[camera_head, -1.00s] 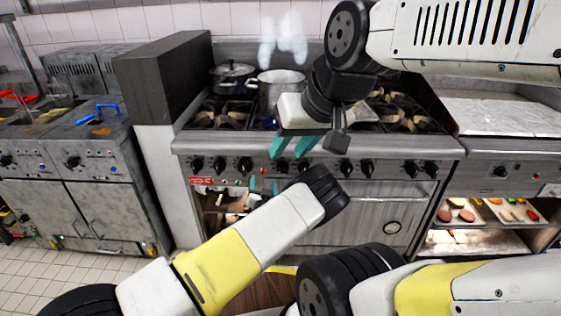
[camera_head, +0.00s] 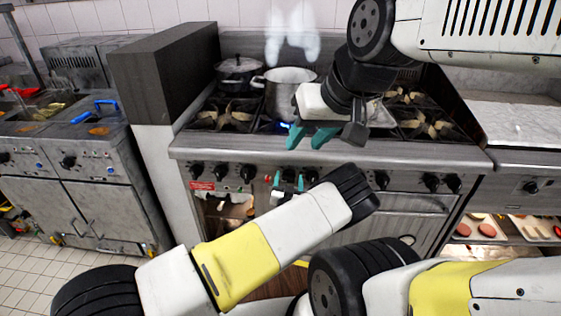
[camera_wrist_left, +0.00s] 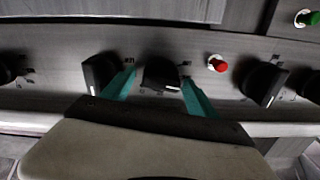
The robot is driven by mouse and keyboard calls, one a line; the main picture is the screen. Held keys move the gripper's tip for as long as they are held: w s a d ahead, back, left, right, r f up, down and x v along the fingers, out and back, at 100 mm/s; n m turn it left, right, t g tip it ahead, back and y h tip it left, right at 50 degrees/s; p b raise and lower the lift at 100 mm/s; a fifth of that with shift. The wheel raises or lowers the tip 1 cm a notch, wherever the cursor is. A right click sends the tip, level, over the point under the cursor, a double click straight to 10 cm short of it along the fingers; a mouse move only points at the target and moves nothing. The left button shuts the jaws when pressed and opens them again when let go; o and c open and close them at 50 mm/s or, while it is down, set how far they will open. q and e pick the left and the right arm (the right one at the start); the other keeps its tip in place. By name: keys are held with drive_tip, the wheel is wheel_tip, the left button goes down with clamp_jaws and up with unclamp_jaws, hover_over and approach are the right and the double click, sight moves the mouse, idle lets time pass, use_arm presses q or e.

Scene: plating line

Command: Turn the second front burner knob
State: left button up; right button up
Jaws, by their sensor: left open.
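The stove's front panel (camera_head: 345,170) carries a row of dark knobs. My left gripper (camera_head: 288,182) is at this row in the head view, right of a red button (camera_head: 268,180), with its teal fingers apart. In the left wrist view one knob (camera_wrist_left: 160,74) sits between the open left fingers (camera_wrist_left: 158,82). A gap shows on either side of it; contact cannot be told. Another knob (camera_wrist_left: 98,73) is just left of the left finger, and a further one (camera_wrist_left: 262,82) is right of the red button. My right gripper (camera_head: 311,138) is open and empty above the stove's front edge.
A silver pot (camera_head: 288,94) stands on the stove top with a blue glow below it. A dark lidded pot (camera_head: 238,72) is left of it. Fryers (camera_head: 75,150) stand at the left. Trays of food (camera_head: 505,228) are low at the right.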

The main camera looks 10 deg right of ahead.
use_arm(q)
drive_tip(key=shift+c, duration=0.2)
drive_tip(key=c, duration=1.3)
drive_tip(key=shift+m, duration=0.4)
drive_tip(key=m, duration=0.2)
drive_tip(key=shift+d+m, duration=0.1)
drive_tip(key=shift+m, duration=0.3)
drive_tip(key=shift+d+m, duration=0.1)
drive_tip(key=shift+m, duration=1.4)
